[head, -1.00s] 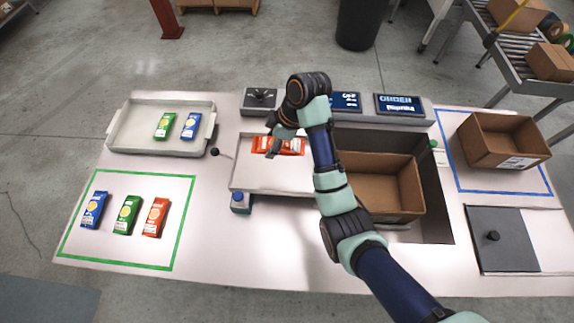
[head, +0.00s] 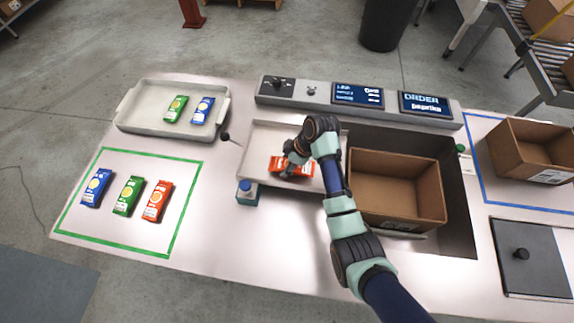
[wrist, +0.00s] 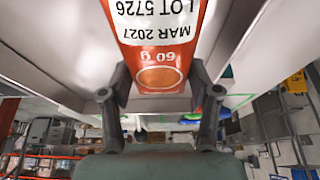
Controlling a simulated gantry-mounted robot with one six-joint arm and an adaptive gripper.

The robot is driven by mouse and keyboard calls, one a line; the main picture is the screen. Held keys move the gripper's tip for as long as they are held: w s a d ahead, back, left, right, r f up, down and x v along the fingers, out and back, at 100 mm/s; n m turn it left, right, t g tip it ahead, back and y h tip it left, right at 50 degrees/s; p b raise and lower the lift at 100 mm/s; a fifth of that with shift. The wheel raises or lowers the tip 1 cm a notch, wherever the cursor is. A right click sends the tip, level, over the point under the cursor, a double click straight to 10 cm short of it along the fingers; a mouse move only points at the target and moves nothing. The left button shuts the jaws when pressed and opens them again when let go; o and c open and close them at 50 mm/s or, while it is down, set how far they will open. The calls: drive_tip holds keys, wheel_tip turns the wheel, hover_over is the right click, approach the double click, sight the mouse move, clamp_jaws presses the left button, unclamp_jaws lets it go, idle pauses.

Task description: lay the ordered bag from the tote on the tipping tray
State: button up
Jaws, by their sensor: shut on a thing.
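My gripper (head: 292,163) is shut on an orange-red bag (head: 278,166), over the front half of the pale tipping tray (head: 262,136). In the wrist view the bag (wrist: 160,50) sits between my two fingers (wrist: 160,97), with its "60 g", "MAR 2027" and lot print showing. I cannot tell whether the bag touches the tray. My wrist hides part of it in the head view. The pale tote (head: 140,118) at the back left holds a green bag (head: 175,109) and a blue bag (head: 202,111).
A green-outlined area (head: 120,243) holds a blue, a green and an orange-red bag. A cardboard box (head: 395,205) stands in the recess right of the tipping tray.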

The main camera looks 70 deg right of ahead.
drive_tip(key=shift+f, duration=0.55)
drive_tip(key=shift+f, duration=0.1)
drive_tip(key=o, duration=1.2)
drive_tip(key=shift+c, duration=0.2)
drive_tip(key=p+v, duration=0.2)
drive_tip(key=v, duration=1)
drive_tip(key=shift+d, duration=0.1)
